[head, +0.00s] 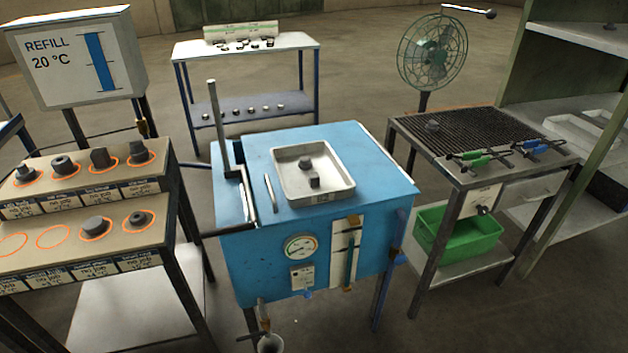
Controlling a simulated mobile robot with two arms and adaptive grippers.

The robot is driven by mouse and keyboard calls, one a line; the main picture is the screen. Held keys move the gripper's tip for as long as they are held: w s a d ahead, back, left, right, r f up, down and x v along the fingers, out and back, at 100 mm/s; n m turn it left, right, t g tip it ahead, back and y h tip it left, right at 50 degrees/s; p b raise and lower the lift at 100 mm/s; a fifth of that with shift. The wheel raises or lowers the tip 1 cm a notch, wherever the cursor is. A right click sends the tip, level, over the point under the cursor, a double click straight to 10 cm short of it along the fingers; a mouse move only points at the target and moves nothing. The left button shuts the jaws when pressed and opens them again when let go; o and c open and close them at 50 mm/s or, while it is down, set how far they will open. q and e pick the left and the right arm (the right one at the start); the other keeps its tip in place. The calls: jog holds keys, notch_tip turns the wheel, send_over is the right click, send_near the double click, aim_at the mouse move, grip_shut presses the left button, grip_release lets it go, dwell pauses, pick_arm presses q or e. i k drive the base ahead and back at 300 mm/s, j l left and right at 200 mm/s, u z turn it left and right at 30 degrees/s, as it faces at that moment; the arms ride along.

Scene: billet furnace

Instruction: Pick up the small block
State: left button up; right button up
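A small dark grey block (314,183) sits in a shallow metal tray (335,190) on top of the blue box (240,265). A second dark grey piece (305,162) lies just behind it in the same tray. Other small dark pieces stand on the stepped rack at the left, so I cannot tell for certain which one is meant. Neither of my grippers shows in the head view.
The stepped rack (120,207) has orange-ringed spots, some bare. At the right, a grate table (500,128) holds a dark piece (432,125) and green- and blue-handled tools, with a green bin (458,235) below. A fan (432,52) stands behind. Floor shows between the stations.

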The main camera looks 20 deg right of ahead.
aim_at(313, 178)
jog(key=u, duration=1.35)
jog(key=z, duration=1.9)
jog(key=i+j+z, duration=0.4)
jog(key=z, duration=0.2)
